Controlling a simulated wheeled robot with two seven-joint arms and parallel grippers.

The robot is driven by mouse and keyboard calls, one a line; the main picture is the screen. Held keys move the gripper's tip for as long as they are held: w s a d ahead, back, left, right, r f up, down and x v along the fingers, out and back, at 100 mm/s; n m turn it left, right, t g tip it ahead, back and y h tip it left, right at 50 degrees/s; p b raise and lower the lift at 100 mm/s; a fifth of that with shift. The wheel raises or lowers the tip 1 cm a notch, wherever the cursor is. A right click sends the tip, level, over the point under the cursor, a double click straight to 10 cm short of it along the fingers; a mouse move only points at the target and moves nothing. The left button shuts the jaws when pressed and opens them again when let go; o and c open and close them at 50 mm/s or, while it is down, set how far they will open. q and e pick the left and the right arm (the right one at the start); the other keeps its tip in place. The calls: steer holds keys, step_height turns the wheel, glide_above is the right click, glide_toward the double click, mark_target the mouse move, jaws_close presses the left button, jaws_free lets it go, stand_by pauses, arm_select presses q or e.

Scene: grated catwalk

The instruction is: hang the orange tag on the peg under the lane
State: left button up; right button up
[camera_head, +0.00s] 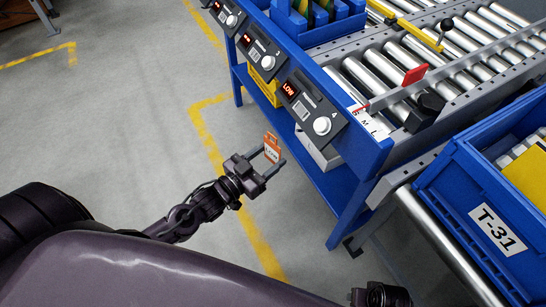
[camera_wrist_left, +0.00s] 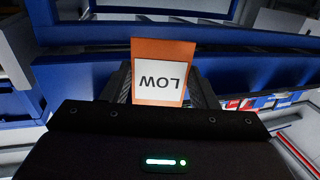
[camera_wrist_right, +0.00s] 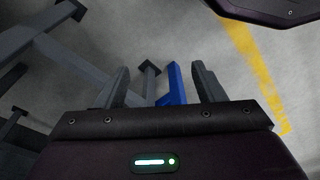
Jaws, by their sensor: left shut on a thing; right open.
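The orange tag (camera_head: 272,143) has a white label; in the left wrist view the tag (camera_wrist_left: 162,48) reads LOW, upside down. My left gripper (camera_head: 274,158) is shut on the tag and holds it up over the floor, left of the blue frame and apart from it. The lane panel (camera_head: 309,108) marked 4 shows a red LOW display and a white knob. I cannot make out a peg under it. My right gripper (camera_wrist_right: 162,85) is open with nothing between its fingers; only a dark part of that arm shows at the head view's bottom edge.
The blue frame (camera_head: 335,195) with its legs stands right of my left gripper. Roller lanes (camera_head: 395,70) lie above it. A blue crate (camera_head: 455,175) labelled T-31 is at the right. The grey floor with yellow lines is clear at the left.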

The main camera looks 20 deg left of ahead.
arm_select(q)
steer(key=shift+d, duration=0.1)
steer(key=shift+d+b+x, duration=0.2)
steer(key=shift+b+x, duration=0.55)
steer(key=shift+x, duration=0.2)
steer(key=shift+w+d+f+b, duration=0.15)
steer(key=shift+w+d+b, duration=0.5)
steer(key=w+d+f+b, duration=0.1)
steer(key=w+d+b, duration=0.2)
steer(key=w, duration=0.1)
steer(key=shift+w+d, duration=0.35)
steer(key=shift+w, duration=0.05)
arm_select(e)
steer(key=a+r+n+t+y, duration=0.1)
steer(key=a+r, duration=0.3)
steer(key=r, duration=0.7)
steer(key=shift+w, duration=0.4)
arm_select(q)
steer(key=shift+f, duration=0.1)
arm_select(e)
steer(key=shift+s+d+f, duration=0.1)
steer(key=shift+f, duration=0.1)
arm_select(q)
steer(key=o, duration=0.9)
